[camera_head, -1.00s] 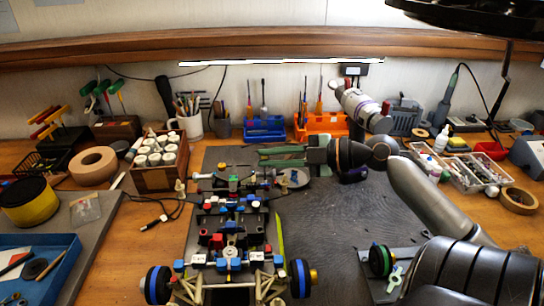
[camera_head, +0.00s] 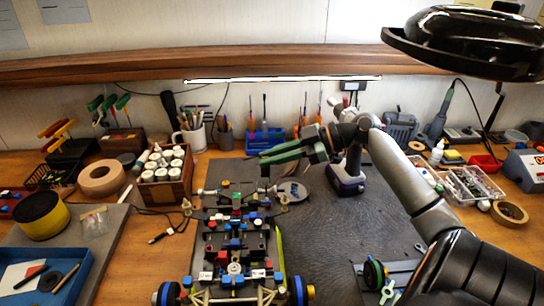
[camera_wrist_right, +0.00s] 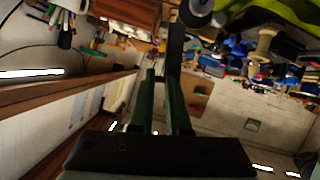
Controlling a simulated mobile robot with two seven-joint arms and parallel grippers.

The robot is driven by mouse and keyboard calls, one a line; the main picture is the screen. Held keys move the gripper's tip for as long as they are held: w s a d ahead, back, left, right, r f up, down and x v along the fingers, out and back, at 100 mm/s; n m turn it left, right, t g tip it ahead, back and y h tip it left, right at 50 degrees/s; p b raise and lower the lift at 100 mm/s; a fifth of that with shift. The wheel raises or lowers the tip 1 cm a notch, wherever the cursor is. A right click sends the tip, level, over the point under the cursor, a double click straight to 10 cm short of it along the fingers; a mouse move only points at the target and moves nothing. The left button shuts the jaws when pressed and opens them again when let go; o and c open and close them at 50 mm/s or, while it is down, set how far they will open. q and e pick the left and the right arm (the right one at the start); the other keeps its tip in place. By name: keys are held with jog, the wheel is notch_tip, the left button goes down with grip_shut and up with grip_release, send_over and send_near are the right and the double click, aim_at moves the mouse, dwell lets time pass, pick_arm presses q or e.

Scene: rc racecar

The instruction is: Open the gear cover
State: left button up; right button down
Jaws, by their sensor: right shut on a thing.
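The toy race car chassis (camera_head: 233,250) lies on the dark mat with its wheels toward me. A grey oval piece (camera_head: 291,191) with blue marking sits at its far end; I cannot tell whether it is the gear cover. My right gripper (camera_head: 266,160), with green fingers, is above the far end of the chassis. It also shows in the right wrist view (camera_wrist_right: 168,78), shut on a dark strip-like part (camera_wrist_right: 176,48) that may belong to the gear cover. The strip's far end is near a grey round part (camera_wrist_right: 195,12). My left gripper is not in view.
A wooden box of white bottles (camera_head: 165,165) and tape roll (camera_head: 100,178) are at left. A black lamp (camera_head: 465,42) hangs upper right. The mat's right half is mostly clear.

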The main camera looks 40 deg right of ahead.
jog(key=shift+w+d+r+m+g+y, duration=0.15)
jog(key=shift+w+d+m+g+y, duration=0.2)
jog(key=shift+m, duration=0.15)
jog(key=c, duration=0.9)
grip_release()
